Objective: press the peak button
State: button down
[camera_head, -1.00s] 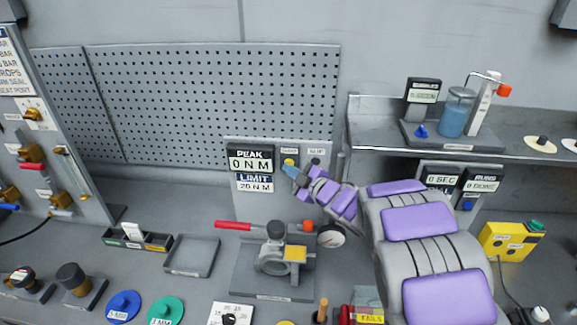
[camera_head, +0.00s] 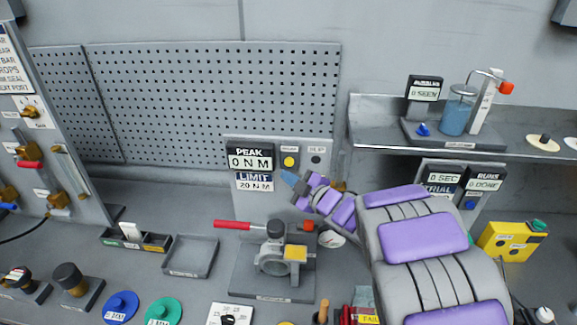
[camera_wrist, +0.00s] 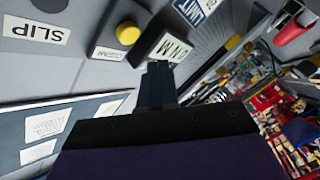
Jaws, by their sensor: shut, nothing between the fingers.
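The torque panel (camera_head: 295,200) stands upright at the back, with a PEAK display (camera_head: 249,159) reading 0 N M above a LIMIT display (camera_head: 255,182). A round yellow button (camera_head: 289,161) sits right of the PEAK display; its small label is too blurred to read. It also shows in the wrist view (camera_wrist: 128,33), upper left of my fingers. My gripper (camera_head: 287,176) is shut and empty, its tip just below the yellow button in the head view. The wrist view shows the closed fingers (camera_wrist: 158,70) apart from the button in the picture, pointing toward the N M display.
A dark round fitting (camera_head: 315,159) marked SLIP is right of the button. A shelf (camera_head: 370,138) is at right; an empty tray (camera_head: 190,257) lies left.

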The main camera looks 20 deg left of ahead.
jog(key=shift+s+d+b, duration=0.15)
jog(key=shift+s, duration=0.4)
jog(key=shift+s+d+b, duration=0.15)
jog(key=shift+s, duration=0.4)
jog(key=shift+w, duration=0.1)
